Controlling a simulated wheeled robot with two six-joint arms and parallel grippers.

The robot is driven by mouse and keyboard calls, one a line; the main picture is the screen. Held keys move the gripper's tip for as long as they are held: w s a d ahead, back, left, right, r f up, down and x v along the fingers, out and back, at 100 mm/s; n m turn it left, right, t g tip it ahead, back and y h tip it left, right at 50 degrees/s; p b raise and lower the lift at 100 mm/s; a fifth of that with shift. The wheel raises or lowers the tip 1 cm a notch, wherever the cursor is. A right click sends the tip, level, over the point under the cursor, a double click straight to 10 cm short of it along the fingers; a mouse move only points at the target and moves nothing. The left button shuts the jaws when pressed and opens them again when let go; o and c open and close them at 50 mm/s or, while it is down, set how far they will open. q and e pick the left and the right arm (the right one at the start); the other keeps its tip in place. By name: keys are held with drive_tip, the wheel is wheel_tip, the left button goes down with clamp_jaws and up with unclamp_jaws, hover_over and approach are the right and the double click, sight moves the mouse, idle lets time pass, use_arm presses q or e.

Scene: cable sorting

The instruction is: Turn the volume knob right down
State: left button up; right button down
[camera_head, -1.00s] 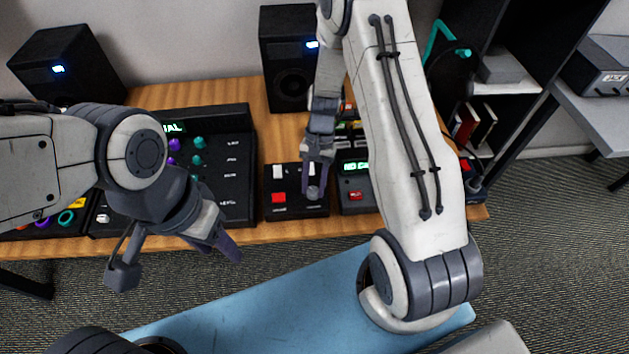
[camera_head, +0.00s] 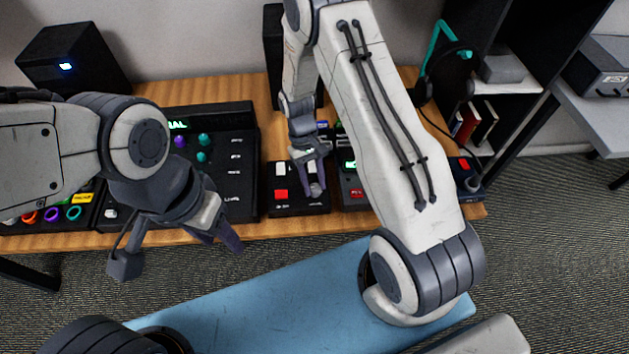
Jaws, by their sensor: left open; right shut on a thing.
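A small black control box (camera_head: 286,208) stands near the front edge of the wooden desk, with a red button (camera_head: 281,194) and a white button (camera_head: 281,169) on its left side. My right gripper (camera_head: 313,192) reaches down from above onto the right half of this box. It is shut on a small pale knob there, mostly hidden between the fingers. I cannot read a label on it or tell its setting. A larger black mixer panel (camera_head: 236,185) with purple and teal knobs stands to the left. My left gripper (camera_head: 180,252) is open and empty in front of the desk.
A left speaker (camera_head: 75,62) stands at the back; another behind my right arm is mostly hidden. A device with a green display (camera_head: 350,192) sits right of the box, partly covered by my arm. A teal headset stand (camera_head: 436,45) is at the back right.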

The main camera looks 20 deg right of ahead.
idle(0.4)
drive_tip(key=shift+c, duration=2.3)
unclamp_jaws()
drive_tip(key=shift+r, duration=0.1)
drive_tip(key=b+v, duration=0.1)
drive_tip(key=v, duration=0.9)
drive_tip(key=shift+r, duration=0.2)
drive_tip(key=shift+a, duration=0.15)
